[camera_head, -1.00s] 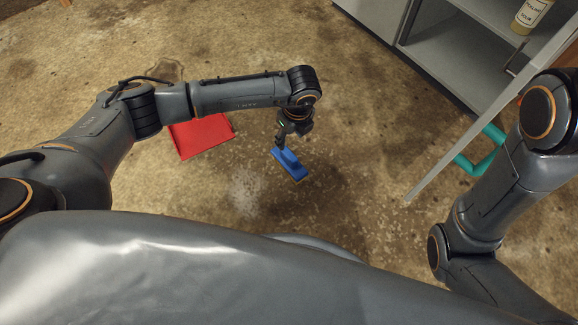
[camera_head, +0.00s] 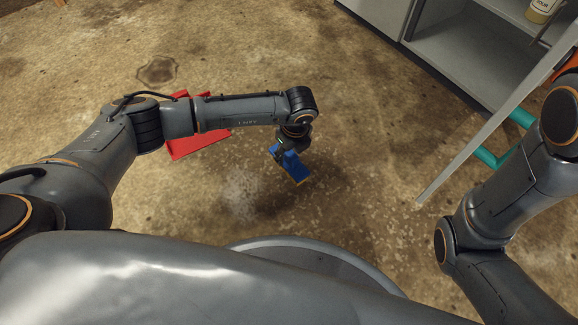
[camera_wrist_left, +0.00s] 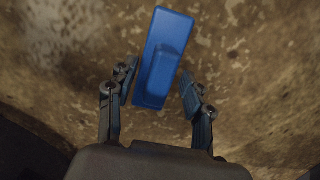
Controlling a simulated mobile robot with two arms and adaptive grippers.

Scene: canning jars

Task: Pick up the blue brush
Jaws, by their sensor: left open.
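The blue brush (camera_head: 292,168) lies on the brown floor, partly covered by my left gripper (camera_head: 284,150) in the head view. In the left wrist view the blue brush (camera_wrist_left: 163,60) sits tilted, its near end between the two fingers of my left gripper (camera_wrist_left: 160,95). The fingers are open, one on each side of the brush; the left finger is close to it and the right one shows a gap. I cannot tell whether the left finger touches it. My right arm shows at the right of the head view; its gripper is out of view.
A red dustpan-like thing (camera_head: 198,143) lies on the floor behind my left forearm. A grey shelf unit (camera_head: 445,60) with a jar (camera_head: 541,10) stands at the upper right. A teal handle (camera_head: 492,157) shows beside a slanted pale panel edge. The floor around the brush is clear.

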